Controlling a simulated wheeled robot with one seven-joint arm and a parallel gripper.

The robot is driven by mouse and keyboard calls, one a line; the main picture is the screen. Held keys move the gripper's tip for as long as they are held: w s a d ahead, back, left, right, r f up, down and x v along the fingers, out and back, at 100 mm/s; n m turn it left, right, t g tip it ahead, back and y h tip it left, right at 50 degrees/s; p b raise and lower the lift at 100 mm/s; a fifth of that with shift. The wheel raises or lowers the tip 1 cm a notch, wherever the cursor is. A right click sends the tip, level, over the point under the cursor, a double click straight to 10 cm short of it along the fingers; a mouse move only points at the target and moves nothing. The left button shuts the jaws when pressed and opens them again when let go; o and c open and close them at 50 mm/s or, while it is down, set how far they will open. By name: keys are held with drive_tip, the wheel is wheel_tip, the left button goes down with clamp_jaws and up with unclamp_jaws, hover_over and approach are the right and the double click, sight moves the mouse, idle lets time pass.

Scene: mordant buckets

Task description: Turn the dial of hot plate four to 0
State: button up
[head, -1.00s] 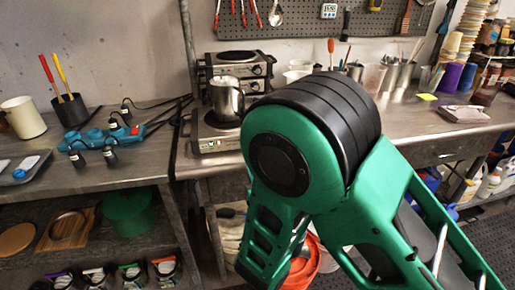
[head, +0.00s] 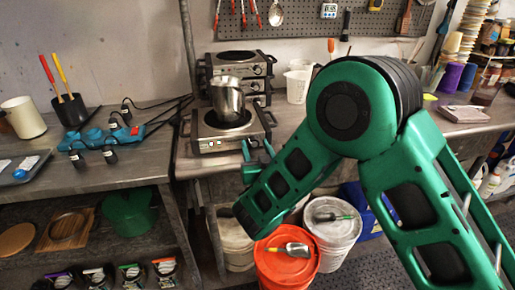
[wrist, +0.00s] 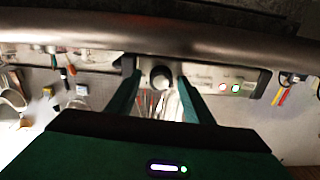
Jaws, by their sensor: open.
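The nearest hot plate (head: 205,128) sits at the left end of the right-hand steel bench, with a metal pitcher (head: 228,98) on its burner. Its number is not readable. My gripper (head: 257,148) is at the right end of its front panel and hides the dial there in the head view. In the wrist view, a dark round dial (wrist: 160,77) lies between the tips of my open gripper (wrist: 160,84). One finger is on each side, and I cannot tell whether they touch it. The dial's setting is not readable. Red and green lights show on the panel.
More hot plates (head: 236,57) are stacked behind the pitcher. An orange-lidded bucket (head: 275,262) and a white-lidded bucket (head: 335,235) stand below the bench. White beakers (head: 298,85) stand to the right. The left bench (head: 130,165) holds a blue stirrer rack.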

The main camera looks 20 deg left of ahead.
drive_tip(key=shift+w+a, duration=0.1)
drive_tip(key=shift+w, duration=0.1)
drive_tip(key=c, duration=1)
drive_tip(key=shift+c, duration=0.2)
drive_tip(key=shift+n, duration=0.3)
drive_tip(key=n, duration=0.4)
drive_tip(key=shift+f, duration=0.1)
drive_tip(key=shift+n, duration=1.3)
